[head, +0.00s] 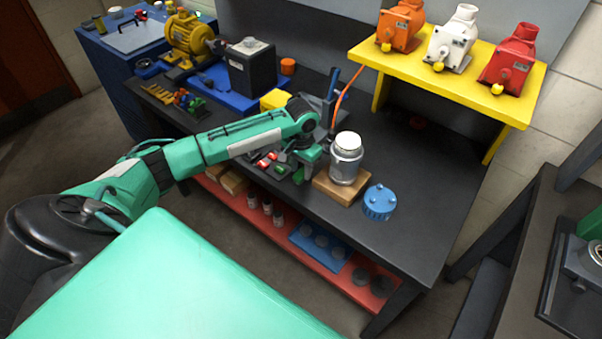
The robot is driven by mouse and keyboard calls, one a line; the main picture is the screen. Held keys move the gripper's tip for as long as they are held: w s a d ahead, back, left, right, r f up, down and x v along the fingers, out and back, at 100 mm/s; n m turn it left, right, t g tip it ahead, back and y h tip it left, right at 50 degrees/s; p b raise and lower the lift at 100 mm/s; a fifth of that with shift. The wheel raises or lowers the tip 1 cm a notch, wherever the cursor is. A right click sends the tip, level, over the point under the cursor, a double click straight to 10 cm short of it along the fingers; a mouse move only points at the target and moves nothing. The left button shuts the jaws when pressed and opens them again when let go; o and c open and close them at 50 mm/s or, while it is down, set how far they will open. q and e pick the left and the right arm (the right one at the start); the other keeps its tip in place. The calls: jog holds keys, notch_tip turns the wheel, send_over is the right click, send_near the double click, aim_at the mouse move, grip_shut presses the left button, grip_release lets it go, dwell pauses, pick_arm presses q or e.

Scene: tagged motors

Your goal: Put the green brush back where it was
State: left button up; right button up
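My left arm reaches in from the left over the black workbench (420,215). My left gripper (299,173) points down near the bench's front edge, just left of a metal jar with a white lid. Its fingertips are small and partly hidden, so I cannot tell whether it is open or shut. Small red and green items (281,171) lie on the bench beside and under the gripper. One green item there may be the green brush, but it is too small to be sure. My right gripper is not in view.
The jar (346,160) stands on a wooden block (341,188), close right of my gripper. A blue round part (379,203) sits farther right. A yellow shelf (450,81) holds orange, white and red motors. A yellow motor (190,40) stands back left. The bench's right side is clear.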

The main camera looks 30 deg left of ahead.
aim_at(301, 173)
pick_arm(q)
notch_tip(301, 173, up, 10)
jog(key=b, duration=0.1)
jog(key=shift+f, duration=0.2)
dwell(0.4)
